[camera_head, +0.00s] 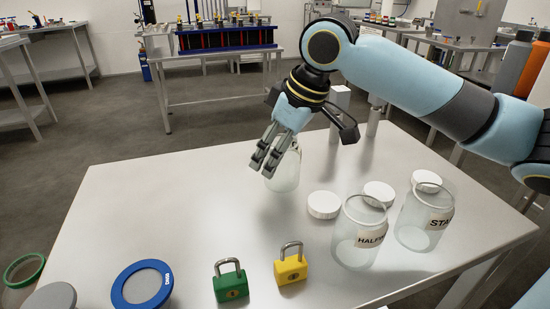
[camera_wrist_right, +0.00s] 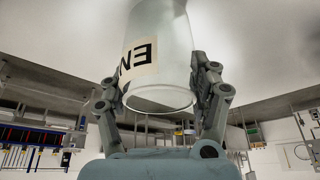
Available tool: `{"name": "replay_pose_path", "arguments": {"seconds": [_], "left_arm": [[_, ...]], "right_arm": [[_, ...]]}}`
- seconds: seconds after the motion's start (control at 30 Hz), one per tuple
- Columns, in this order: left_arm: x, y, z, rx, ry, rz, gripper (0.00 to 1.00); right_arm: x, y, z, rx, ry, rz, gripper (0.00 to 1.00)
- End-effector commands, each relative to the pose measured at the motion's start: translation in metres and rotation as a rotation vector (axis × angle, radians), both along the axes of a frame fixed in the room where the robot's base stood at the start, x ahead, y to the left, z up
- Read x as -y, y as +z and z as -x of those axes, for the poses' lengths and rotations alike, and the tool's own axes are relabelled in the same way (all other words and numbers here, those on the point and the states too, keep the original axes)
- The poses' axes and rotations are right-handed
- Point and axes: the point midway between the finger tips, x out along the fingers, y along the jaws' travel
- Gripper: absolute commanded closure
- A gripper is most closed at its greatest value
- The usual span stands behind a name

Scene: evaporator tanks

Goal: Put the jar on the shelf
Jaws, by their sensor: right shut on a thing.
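My right gripper (camera_head: 268,160) is shut on a clear glass jar (camera_head: 286,174) over the far middle of the metal table. In the wrist view the jar (camera_wrist_right: 170,40) sits between the two fingers of the right gripper (camera_wrist_right: 160,85); its white label shows the letters "EN", turned over. In the head view the fingers cover part of the jar, and I cannot tell whether its base touches the table. Two other jars stand at the right, labelled "HALF..." (camera_head: 358,255) and "STA..." (camera_head: 418,226). My left gripper is not in view. I cannot pick out the shelf.
White lids (camera_head: 323,205) lie by the standing jars on the table (camera_head: 180,205). A green padlock (camera_head: 231,284), a yellow padlock (camera_head: 291,268) and a blue ring (camera_head: 143,287) lie at the front. The table's left middle is clear. A side table with a blue rack (camera_head: 228,38) stands behind.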

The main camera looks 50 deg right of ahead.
Motion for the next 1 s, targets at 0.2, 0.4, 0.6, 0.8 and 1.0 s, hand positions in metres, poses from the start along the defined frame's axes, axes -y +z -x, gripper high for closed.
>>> {"name": "replay_pose_path", "arguments": {"seconds": [0.2, 0.4, 0.6, 0.8, 1.0], "left_arm": [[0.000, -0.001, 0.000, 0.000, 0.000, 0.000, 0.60], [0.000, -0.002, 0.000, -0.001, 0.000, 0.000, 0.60], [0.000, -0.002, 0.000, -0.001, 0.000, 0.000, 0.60], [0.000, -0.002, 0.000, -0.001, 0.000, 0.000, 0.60], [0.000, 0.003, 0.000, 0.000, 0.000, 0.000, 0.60]], "right_arm": [[0.000, -0.007, 0.000, 0.002, 0.000, 0.000, 0.73], [0.000, -0.009, 0.000, 0.001, 0.000, 0.000, 0.35], [0.000, -0.009, 0.000, 0.001, 0.000, 0.001, 0.12], [0.000, -0.009, 0.000, 0.001, 0.000, 0.001, 0.12], [0.002, 0.004, 0.003, 0.002, 0.002, 0.005, 0.12]]}}
